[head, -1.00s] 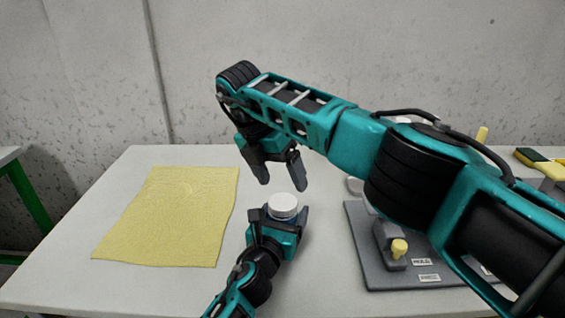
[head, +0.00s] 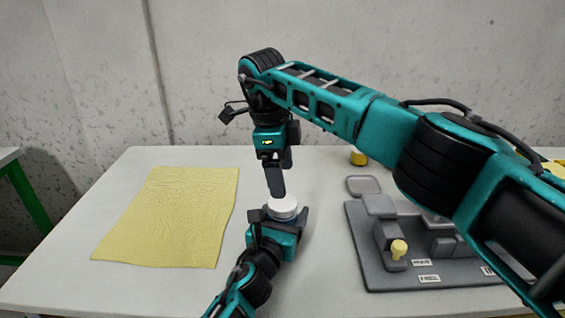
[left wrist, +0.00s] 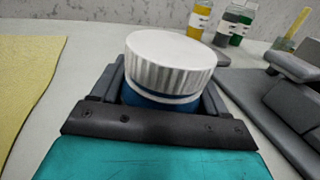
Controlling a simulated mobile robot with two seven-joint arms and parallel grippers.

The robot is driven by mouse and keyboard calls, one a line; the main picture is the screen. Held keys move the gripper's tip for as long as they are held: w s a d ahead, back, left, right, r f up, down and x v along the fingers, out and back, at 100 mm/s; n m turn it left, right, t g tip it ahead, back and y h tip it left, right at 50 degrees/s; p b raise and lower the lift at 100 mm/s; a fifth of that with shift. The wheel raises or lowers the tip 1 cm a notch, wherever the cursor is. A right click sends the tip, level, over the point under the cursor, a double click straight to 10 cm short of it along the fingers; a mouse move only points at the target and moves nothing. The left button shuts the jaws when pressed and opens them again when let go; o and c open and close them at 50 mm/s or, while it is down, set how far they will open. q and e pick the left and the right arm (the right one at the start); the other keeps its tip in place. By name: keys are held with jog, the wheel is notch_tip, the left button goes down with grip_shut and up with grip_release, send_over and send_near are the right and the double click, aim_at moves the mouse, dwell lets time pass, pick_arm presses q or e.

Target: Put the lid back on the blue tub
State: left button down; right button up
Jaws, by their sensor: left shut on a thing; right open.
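The blue tub (left wrist: 150,100) stands upright between the fingers of my left gripper (head: 280,221), which is shut on it. In the left wrist view its white ridged lid (left wrist: 170,62) sits on top, with blue and a thin white ring showing below the lid's edge. I cannot tell whether it is screwed down. The lid also shows in the head view (head: 284,207). My right gripper (head: 276,192) is open and points down just above the lid, seen edge-on. In the head view the tub is mostly hidden by the lid and my left fingers.
A yellow cloth (head: 170,215) lies flat to the left. A dark grey base (head: 385,278) with blocks and a yellow knob (head: 399,248) is to the right. Bottles with yellow (left wrist: 200,20) and green (left wrist: 222,25) contents stand behind. Table between cloth and grippers is clear.

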aim_at(283, 202)
jog(key=n, duration=0.4)
jog(key=shift+r, duration=0.15)
jog(key=n, duration=0.5)
jog(key=shift+d+r+n+y, duration=0.1)
jog(key=shift+r+n+y, duration=0.1)
jog(key=shift+n+y, duration=0.2)
jog(key=n, duration=0.5)
jog(key=shift+r+y, duration=0.2)
jog(key=shift+y, duration=0.1)
jog(key=n, duration=0.5)
jog(key=shift+s+r, duration=0.1)
jog(key=shift+r, duration=0.15)
jog(key=shift+f, duration=4.05)
